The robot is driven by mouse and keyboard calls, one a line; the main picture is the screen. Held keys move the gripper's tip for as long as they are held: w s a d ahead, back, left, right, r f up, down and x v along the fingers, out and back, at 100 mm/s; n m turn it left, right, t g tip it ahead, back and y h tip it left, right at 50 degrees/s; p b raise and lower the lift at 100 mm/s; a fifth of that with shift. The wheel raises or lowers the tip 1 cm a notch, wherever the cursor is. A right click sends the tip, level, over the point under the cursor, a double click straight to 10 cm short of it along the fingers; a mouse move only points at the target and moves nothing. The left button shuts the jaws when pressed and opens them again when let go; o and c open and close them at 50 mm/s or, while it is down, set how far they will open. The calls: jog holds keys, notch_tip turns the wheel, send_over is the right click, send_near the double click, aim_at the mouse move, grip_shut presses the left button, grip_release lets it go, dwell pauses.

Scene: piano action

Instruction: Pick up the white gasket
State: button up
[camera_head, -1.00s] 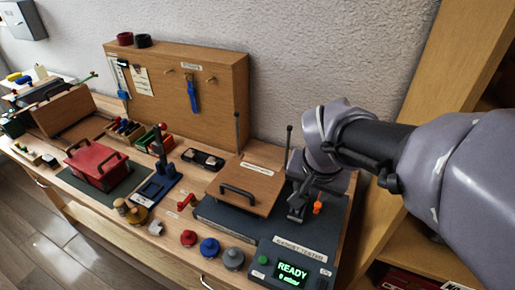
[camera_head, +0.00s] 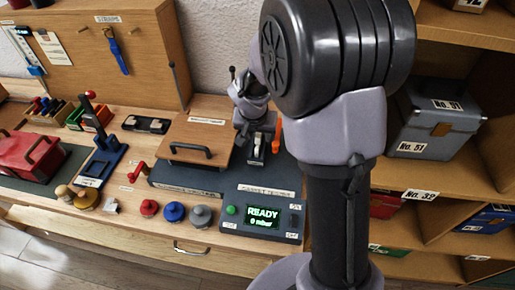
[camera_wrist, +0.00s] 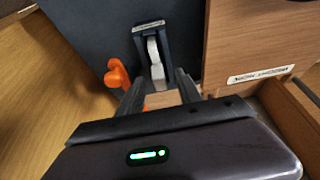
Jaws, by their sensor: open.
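A whitish upright piece (camera_wrist: 154,55) shows in the wrist view, set in a dark holder (camera_wrist: 150,27) on the dark tester base; I cannot tell if it is the white gasket. It also shows small in the head view (camera_head: 258,146). A small whitish piece (camera_head: 111,205) lies at the bench's front, left of the red knob; its shape is unclear. My gripper (camera_wrist: 158,86) is open and empty. Its two dark fingers point toward the holder from the near side, with the whitish piece in line with the gap. In the head view my arm partly hides the gripper.
An orange lever (camera_wrist: 118,75) stands just left of the holder. A wooden lid (camera_head: 202,140) with a black handle lies left of it. The tester screen (camera_head: 262,216) reads READY, 0 mbar. Red, blue and grey knobs (camera_head: 174,212) line the front. Shelves (camera_head: 440,173) stand at right.

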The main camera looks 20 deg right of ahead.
jog(key=shift+x, duration=0.9)
jog(key=shift+r, duration=0.2)
grip_shut()
